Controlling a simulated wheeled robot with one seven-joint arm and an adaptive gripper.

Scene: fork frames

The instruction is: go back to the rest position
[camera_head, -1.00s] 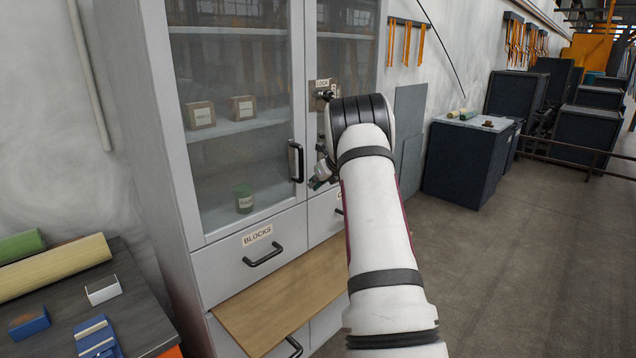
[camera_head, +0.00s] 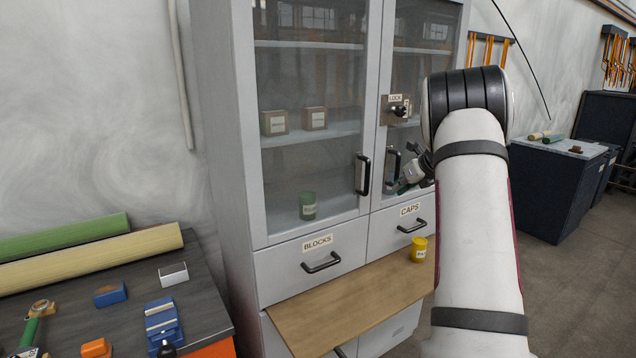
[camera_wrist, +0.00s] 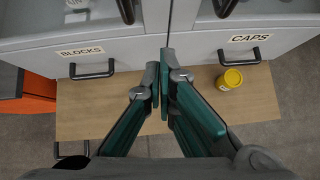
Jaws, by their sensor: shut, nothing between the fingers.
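My gripper (camera_wrist: 163,92) is shut and empty, with its green-sided fingers together in the wrist view. It is above the wooden pull-out board (camera_wrist: 100,118) and in front of the cabinet (camera_head: 230,150). In the head view my gripper (camera_head: 405,188) shows partly beside the right door's handle, mostly hidden behind my arm.
The cabinet's glass doors and its BLOCKS drawer (camera_head: 320,262) and CAPS drawer (camera_head: 408,228) are shut. A workbench (camera_head: 205,312) with tools and rolls is at left. Open floor lies at right.

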